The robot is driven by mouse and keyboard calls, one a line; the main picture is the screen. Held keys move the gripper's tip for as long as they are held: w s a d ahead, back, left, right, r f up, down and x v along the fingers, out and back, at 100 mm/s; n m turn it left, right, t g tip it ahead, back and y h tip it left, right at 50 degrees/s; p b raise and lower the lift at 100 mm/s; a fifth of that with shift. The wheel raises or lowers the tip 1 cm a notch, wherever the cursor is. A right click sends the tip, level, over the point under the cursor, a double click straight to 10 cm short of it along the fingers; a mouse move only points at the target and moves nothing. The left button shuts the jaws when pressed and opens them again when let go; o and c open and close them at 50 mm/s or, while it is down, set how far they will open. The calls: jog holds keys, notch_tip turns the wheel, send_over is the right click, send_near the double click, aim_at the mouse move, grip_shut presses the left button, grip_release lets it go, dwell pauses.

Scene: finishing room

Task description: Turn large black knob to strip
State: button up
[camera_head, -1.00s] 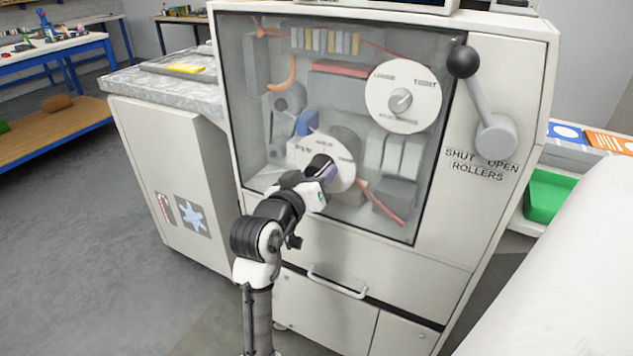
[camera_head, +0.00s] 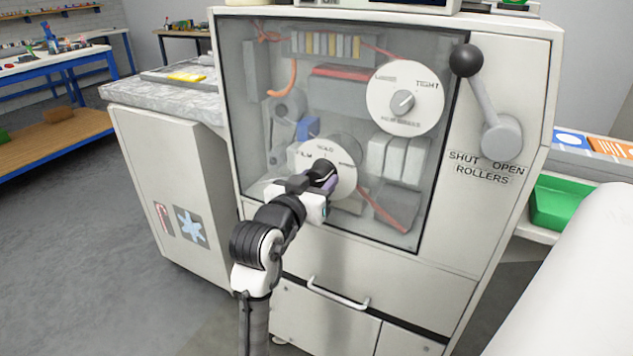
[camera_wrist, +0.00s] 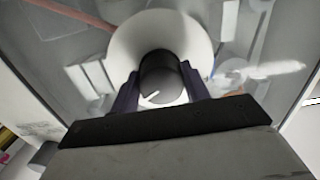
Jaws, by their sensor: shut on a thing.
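The large black knob (camera_wrist: 161,78) stands out from a white round dial plate (camera_wrist: 130,35) on the machine's clear front panel. In the wrist view a white pointer line shows on the knob, aimed toward the lower left. My gripper (camera_wrist: 160,88) is shut on the knob, with one dark purple finger on each side. In the head view my gripper (camera_head: 328,186) covers the dial's lower part. The black knob (camera_head: 319,172) is partly hidden there.
A second white dial (camera_head: 404,98) with a grey knob sits above and to the right. A black-balled lever (camera_head: 480,95) marked SHUT, OPEN, ROLLERS is farther right. A drawer handle (camera_head: 338,293) is below. A green tray (camera_head: 552,203) and a white roll (camera_head: 570,285) are at right.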

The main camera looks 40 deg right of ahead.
jog(key=o, duration=1)
jog(key=f+b+v, duration=0.1)
jog(key=b+v, duration=1)
jog(key=v, duration=0.2)
jog(key=shift+s+a+r, duration=0.15)
jog(key=shift+a+r, duration=0.2)
jog(key=shift+r, duration=0.1)
